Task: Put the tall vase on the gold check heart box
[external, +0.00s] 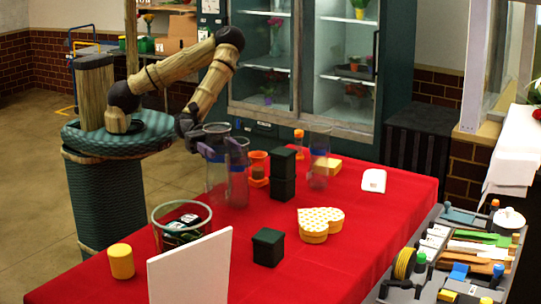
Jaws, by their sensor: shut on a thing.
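My gripper (222,154) is at the left back part of the red table, shut on a tall clear glass vase (215,180), which stands upright. A second clear glass vase (238,188) stands close beside it and overlaps it in the view. Whether the held vase's base touches the table is hard to tell. The gold check heart box (314,226) lies on the table to the right and nearer the camera, with a pale yellow checked lid and yellow sides. Its top is bare.
A single dark green box (268,247) is left of the heart box. A wide glass container (182,228), yellow cylinder (121,261) and white panel (190,270) fill the front left. The right front tabletop is clear.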

